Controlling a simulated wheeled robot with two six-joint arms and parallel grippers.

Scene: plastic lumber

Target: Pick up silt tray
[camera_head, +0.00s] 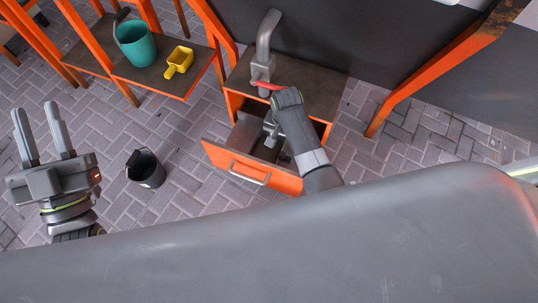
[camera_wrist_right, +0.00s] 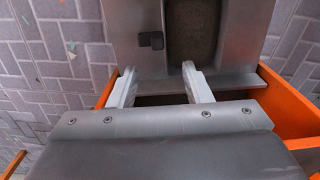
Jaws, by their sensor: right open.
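A grey metal tray-like thing (camera_wrist_right: 228,72) with a brown recessed middle and a small black block on its edge lies in the open orange drawer (camera_head: 262,175); I take it to be the silt tray. In the head view a grey part of it (camera_head: 246,138) shows in the drawer, partly hidden by my right arm. My right gripper (camera_wrist_right: 157,75) is open, its two pale fingers apart over the drawer at the near edge of the tray, with nothing visible between them. I cannot tell if they touch it. My left gripper (camera_head: 36,108) is open and empty over the floor at left.
The cabinet's brown top (camera_head: 318,92) carries a grey curved metal fixture (camera_head: 264,50) and a red item. A dark bucket (camera_head: 146,169) stands on the paved floor. A shelf at left holds a teal bucket (camera_head: 136,45) and a yellow scoop (camera_head: 179,62). Orange posts stand around.

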